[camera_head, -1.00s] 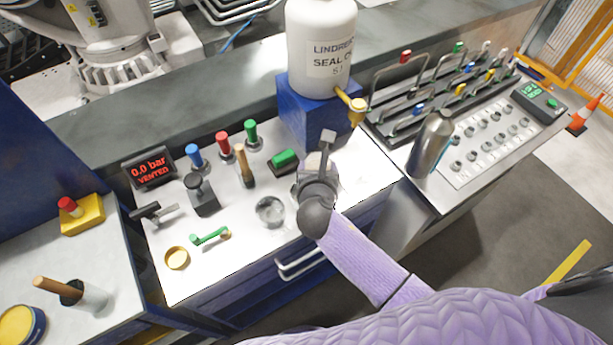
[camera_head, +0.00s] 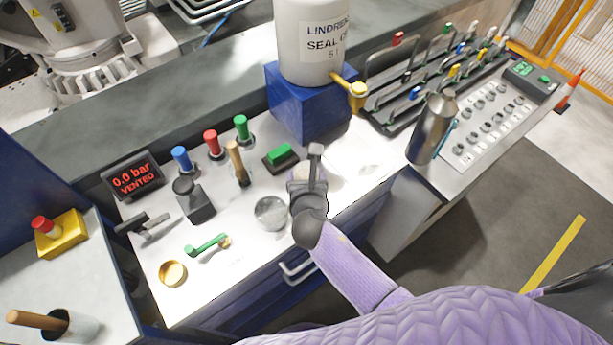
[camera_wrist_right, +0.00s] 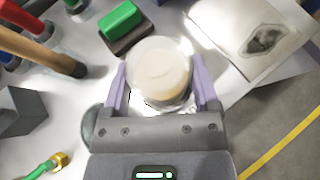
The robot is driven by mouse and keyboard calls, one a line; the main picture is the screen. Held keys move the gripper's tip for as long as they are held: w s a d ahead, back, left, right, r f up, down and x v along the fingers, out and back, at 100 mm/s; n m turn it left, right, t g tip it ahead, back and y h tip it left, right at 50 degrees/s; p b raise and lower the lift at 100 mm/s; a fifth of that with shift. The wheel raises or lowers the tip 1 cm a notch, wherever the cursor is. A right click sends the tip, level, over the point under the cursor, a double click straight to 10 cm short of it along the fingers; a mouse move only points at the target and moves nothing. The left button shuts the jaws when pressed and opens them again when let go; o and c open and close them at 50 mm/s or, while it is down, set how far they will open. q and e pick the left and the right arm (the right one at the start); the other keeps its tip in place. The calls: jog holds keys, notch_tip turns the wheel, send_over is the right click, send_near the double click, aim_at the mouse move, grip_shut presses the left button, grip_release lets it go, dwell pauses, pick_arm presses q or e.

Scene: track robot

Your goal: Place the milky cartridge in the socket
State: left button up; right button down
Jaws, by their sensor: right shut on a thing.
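My right gripper (camera_head: 310,168) is over the white bench top (camera_head: 238,264), between the green button block and the front edge. In the right wrist view its two lilac fingers (camera_wrist_right: 160,92) are shut on a round, cream-white milky cartridge (camera_wrist_right: 161,72), seen from its end. In the head view the gripper mostly hides the cartridge. A clear, glassy round thing (camera_head: 270,213) sits on the bench just left of the gripper; I cannot tell whether it is the socket. No other socket can be made out. My left gripper is not in view.
A green button block (camera_head: 281,156) and a wooden handle (camera_head: 236,163) stand close by. Blue, red and green knobs (camera_head: 211,143) line the back. A white bottle (camera_head: 315,40) stands on a blue block (camera_head: 305,105). A paper with a dark picture (camera_wrist_right: 262,40) lies to the right.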

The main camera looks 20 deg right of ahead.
jog(key=shift+f, duration=0.2)
grip_release()
jog(key=shift+r, duration=0.45)
jog(key=p+v, duration=0.4)
jog(key=v, duration=0.7)
jog(key=s+d+f+m+g+y, duration=0.15)
jog(key=s+f+m+g, duration=0.25)
jog(key=s+f+m, duration=0.5)
jog(key=s+d+f+m+g+y, duration=0.1)
jog(key=s+d+f+m+g, duration=0.2)
jog(key=s+f+m, duration=0.55)
jog(key=s+d+f+m+g, duration=0.4)
jog(key=s+f+m, duration=0.4)
jog(key=m, duration=0.5)
jog(key=shift+s+f, duration=0.3)
jog(key=shift+s, duration=0.5)
